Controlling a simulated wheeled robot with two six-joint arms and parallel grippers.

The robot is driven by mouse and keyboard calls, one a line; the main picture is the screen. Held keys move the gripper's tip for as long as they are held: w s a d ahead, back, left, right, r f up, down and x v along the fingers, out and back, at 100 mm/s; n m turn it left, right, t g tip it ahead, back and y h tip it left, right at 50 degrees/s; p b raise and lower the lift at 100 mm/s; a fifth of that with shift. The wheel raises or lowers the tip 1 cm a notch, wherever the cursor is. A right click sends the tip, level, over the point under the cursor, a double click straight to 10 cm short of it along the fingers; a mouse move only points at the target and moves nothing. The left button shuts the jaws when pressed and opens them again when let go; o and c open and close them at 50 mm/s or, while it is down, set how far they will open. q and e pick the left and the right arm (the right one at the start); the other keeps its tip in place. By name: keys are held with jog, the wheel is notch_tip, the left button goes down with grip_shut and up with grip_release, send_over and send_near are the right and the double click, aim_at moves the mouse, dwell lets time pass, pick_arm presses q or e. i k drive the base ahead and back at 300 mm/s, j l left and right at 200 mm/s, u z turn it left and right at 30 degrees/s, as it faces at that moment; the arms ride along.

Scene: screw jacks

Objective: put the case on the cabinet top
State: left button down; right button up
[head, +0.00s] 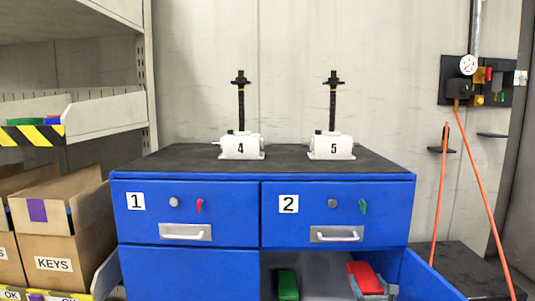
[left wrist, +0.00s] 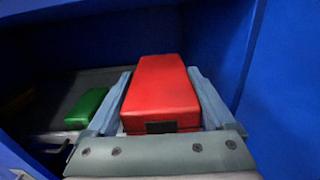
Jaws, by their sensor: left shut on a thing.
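A red case (head: 364,276) is in the open lower right compartment of the blue cabinet. It also shows in the left wrist view (left wrist: 162,92), lying lengthwise between the two fingers. My left gripper (head: 373,288) is shut on the red case, one finger along each long side. I cannot tell whether the case is clear of the compartment floor. The dark cabinet top (head: 285,160) carries two white screw jacks, numbered 4 (head: 241,147) and 5 (head: 331,147), with black upright screws. My right gripper is not in view.
A green case (head: 287,284) lies left of the red case in the same compartment. The compartment's blue door (head: 428,280) stands open at the right. Drawers 1 and 2 above are shut. The cabinet top is bare between and in front of the jacks. Orange hoses hang at the right.

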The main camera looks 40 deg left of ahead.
aim_at(169, 159)
jog(key=k+j, duration=0.25)
jog(key=k, duration=0.15)
jog(key=k+j, duration=0.25)
jog(key=j, duration=0.15)
jog(key=k+j, duration=0.2)
jog(key=j, duration=0.2)
jog(key=k+j, duration=0.25)
jog(key=j, duration=0.15)
jog(key=k+j, duration=0.2)
jog(key=j, duration=0.15)
jog(key=k+j, duration=0.25)
jog(key=j, duration=0.15)
